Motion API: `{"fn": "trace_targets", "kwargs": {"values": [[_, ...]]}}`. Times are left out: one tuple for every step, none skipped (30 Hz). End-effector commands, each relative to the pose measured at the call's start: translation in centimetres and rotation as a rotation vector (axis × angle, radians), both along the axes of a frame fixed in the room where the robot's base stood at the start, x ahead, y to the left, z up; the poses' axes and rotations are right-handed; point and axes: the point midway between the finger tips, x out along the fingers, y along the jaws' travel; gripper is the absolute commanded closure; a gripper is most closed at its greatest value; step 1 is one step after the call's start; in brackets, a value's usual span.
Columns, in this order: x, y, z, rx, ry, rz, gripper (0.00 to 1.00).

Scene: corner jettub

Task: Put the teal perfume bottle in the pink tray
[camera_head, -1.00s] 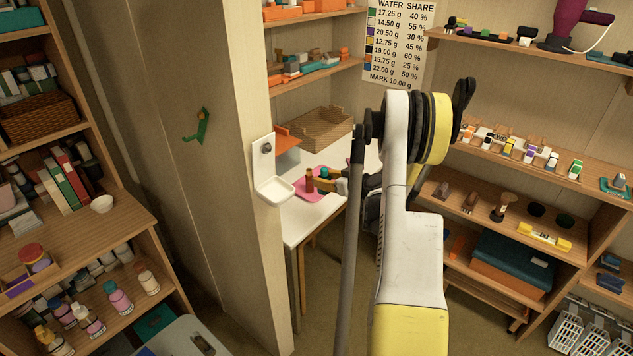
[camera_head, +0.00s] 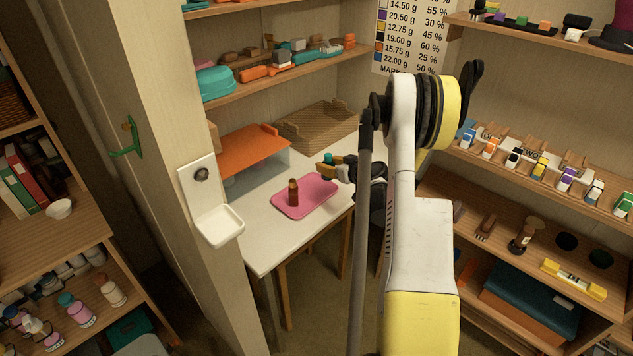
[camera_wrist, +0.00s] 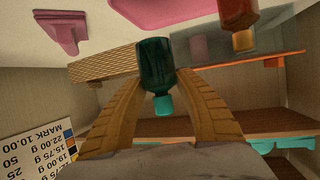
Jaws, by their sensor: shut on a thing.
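The teal perfume bottle (camera_wrist: 156,65) is between the two fingers of my gripper (camera_wrist: 160,92), which is shut on it in the wrist view. In the head view a small teal part of it shows at my gripper (camera_head: 328,166), which hangs near the right back edge of the pink tray (camera_head: 318,196). The tray lies flat on a white table; part of it also shows at the top of the wrist view (camera_wrist: 165,12). The bottle appears held above the table, apart from the tray.
A brown bottle (camera_head: 293,193) stands in the tray's left part; the right part is bare. An orange-topped stand (camera_head: 250,149) and a wicker tray (camera_head: 318,125) are behind. A wall post with a white soap dish (camera_head: 218,224) stands at the left.

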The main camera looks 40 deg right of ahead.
Motion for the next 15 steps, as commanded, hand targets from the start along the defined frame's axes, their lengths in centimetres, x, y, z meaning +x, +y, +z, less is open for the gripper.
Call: {"fn": "trace_targets", "kwargs": {"values": [[1.2, 0.4, -1.2, 0.001, 0.000, 0.003, 0.95], [1.9, 0.6, -1.6, 0.000, 0.000, 0.003, 0.95], [2.6, 0.8, -2.0, 0.000, 0.000, 0.002, 0.95], [3.1, 0.9, -2.3, 0.001, 0.000, 0.002, 0.95], [3.5, 1.0, -2.5, 0.001, 0.000, 0.002, 0.95], [4.0, 1.1, -2.7, 0.000, 0.000, 0.001, 0.95], [4.2, 1.2, -2.9, 0.000, 0.000, 0.000, 0.95], [4.4, 1.2, -3.0, 0.000, 0.000, 0.000, 0.95], [4.6, 1.3, -3.0, 0.000, 0.000, -0.001, 0.95], [4.7, 1.3, -3.1, 0.001, 0.000, -0.001, 0.95], [4.8, 1.3, -3.3, 0.001, 0.000, -0.001, 0.95], [4.8, 1.3, -3.6, 0.001, 0.000, -0.001, 0.95], [4.8, 1.3, -4.0, 0.001, 0.000, -0.001, 0.95], [4.8, 1.3, -4.4, 0.001, 0.000, -0.001, 0.95], [4.8, 1.3, -5.1, 0.001, 0.000, -0.001, 0.95]]}}
